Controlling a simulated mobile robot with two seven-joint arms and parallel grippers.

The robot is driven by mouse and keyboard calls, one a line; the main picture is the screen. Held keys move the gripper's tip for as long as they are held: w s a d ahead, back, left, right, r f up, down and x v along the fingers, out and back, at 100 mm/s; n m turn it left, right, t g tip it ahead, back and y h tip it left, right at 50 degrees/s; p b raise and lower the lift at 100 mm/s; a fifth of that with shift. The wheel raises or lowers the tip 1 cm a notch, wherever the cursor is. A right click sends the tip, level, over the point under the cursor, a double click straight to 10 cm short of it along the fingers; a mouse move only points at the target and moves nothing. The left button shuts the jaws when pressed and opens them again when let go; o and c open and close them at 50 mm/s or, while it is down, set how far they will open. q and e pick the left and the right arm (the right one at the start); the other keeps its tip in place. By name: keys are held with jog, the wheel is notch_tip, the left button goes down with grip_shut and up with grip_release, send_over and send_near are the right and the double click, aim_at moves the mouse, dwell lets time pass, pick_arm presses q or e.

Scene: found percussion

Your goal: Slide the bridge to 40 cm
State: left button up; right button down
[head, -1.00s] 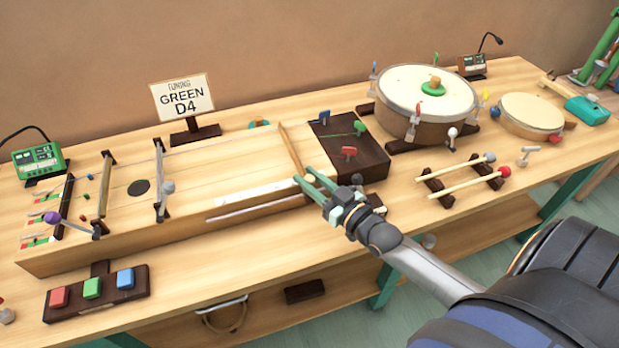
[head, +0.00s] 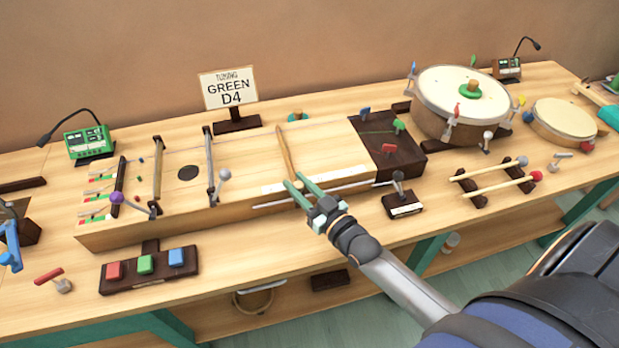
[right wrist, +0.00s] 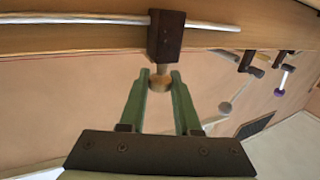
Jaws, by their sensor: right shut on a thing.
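The bridge is a slim wooden bar (head: 285,150) lying across the long string box (head: 245,150), left of its dark end block (head: 385,152). My right gripper (head: 296,184) is at the bridge's front end, over the front edge of the box. In the right wrist view, its green fingers (right wrist: 160,82) are shut on a round wooden knob (right wrist: 159,84). The knob is joined to a dark slider block (right wrist: 166,38) on a pale rod (right wrist: 70,19). A pale scale strip (head: 330,178) runs along the box front; its marks are too small to read. My left gripper is not in view.
A small lever box (head: 403,205) stands right of my gripper, before the box. Other crossbars (head: 157,168) and a grey-balled lever (head: 222,177) lie to the left. Three coloured buttons (head: 146,265) are at front left; a drum (head: 462,98) and mallets (head: 495,185) at right.

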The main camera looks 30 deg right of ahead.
jog(key=shift+w+a, duration=0.25)
jog(key=shift+a, duration=0.75)
jog(key=c, duration=0.6)
grip_release()
jog(key=s+d, duration=0.2)
jog(key=s, duration=1)
jog(key=shift+s, duration=0.2)
